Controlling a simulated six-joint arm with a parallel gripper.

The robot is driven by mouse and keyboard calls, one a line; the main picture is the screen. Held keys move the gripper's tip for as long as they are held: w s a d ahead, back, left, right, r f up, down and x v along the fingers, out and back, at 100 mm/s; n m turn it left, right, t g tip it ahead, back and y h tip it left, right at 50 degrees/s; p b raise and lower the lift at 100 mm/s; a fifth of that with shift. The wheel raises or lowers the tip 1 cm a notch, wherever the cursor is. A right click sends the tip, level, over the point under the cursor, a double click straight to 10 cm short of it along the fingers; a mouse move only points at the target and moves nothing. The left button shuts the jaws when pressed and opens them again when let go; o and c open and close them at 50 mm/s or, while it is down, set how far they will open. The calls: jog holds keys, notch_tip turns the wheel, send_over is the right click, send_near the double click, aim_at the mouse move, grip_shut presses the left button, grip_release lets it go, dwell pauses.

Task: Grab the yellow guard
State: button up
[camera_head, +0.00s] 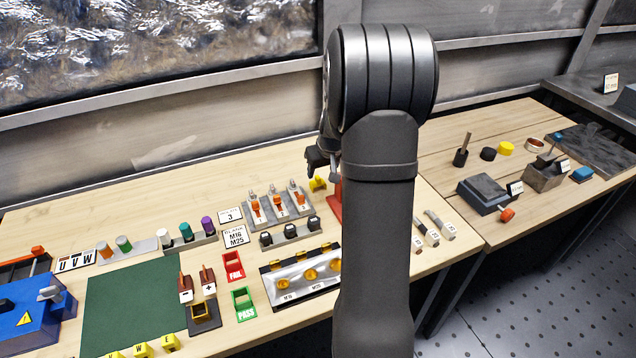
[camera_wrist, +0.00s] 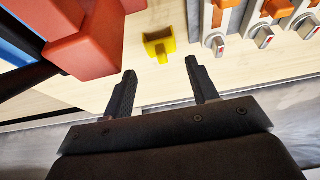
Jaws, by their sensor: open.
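The yellow guard (camera_wrist: 159,45) is a small U-shaped piece on the wooden table, at the top middle of the wrist view. In the head view my gripper (camera_head: 322,162) is partly hidden by my arm, close above the guard.
A red block-like object (camera_wrist: 95,40) stands close left of the guard; its red edge (camera_head: 335,199) shows beside my arm. Grey and orange switches (camera_wrist: 220,25) stand close on the right. A green mat (camera_head: 135,300) and labelled trays cover the table's front. Small parts lie on the right table.

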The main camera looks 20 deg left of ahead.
aim_at(319, 179)
jog(key=shift+x, duration=3.5)
jog(key=shift+s, duration=0.1)
jog(key=c, duration=0.7)
